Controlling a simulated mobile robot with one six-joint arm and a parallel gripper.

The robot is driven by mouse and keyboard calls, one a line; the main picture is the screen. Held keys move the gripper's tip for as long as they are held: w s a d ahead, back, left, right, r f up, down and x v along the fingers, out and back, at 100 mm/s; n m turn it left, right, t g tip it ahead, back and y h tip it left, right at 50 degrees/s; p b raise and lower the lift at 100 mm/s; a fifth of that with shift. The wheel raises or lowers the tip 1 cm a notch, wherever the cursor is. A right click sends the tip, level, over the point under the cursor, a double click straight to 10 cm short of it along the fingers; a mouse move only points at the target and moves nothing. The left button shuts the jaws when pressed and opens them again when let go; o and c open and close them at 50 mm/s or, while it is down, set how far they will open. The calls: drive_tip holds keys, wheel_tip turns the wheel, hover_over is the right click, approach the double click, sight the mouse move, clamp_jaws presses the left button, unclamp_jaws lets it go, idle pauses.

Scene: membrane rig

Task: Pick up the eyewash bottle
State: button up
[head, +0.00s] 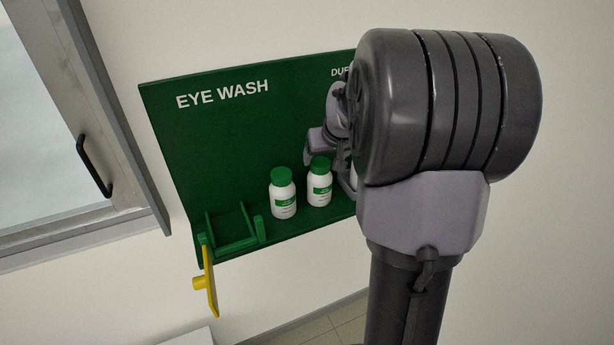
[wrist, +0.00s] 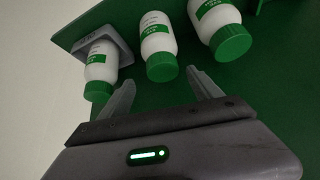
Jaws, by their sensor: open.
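Several white bottles with green caps and green labels stand on the green eye wash shelf. In the head view the left bottle (head: 283,195) and the middle bottle (head: 319,184) show whole. A third, to their right, is mostly hidden behind my arm. The wrist view shows them caps down: the left bottle (wrist: 101,63) beside a grey bracket, the middle bottle (wrist: 157,40) and the right bottle (wrist: 215,20). My gripper (wrist: 159,76) is open and empty, its fingers pointing toward the middle bottle's cap. I cannot tell which bottle the task means.
The green board (head: 185,140) reads EYE WASH, with another label partly hidden. An empty green cradle (head: 234,230) and a yellow lever (head: 209,285) are at the board's left end. A window frame (head: 100,110) is at left.

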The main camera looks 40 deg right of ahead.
sight(321, 162)
drive_tip(key=x, duration=0.5)
drive_tip(key=shift+a+f+b, duration=0.15)
drive_tip(key=shift+a+b, duration=0.15)
drive_tip(key=shift+c, duration=0.2)
clamp_jaws()
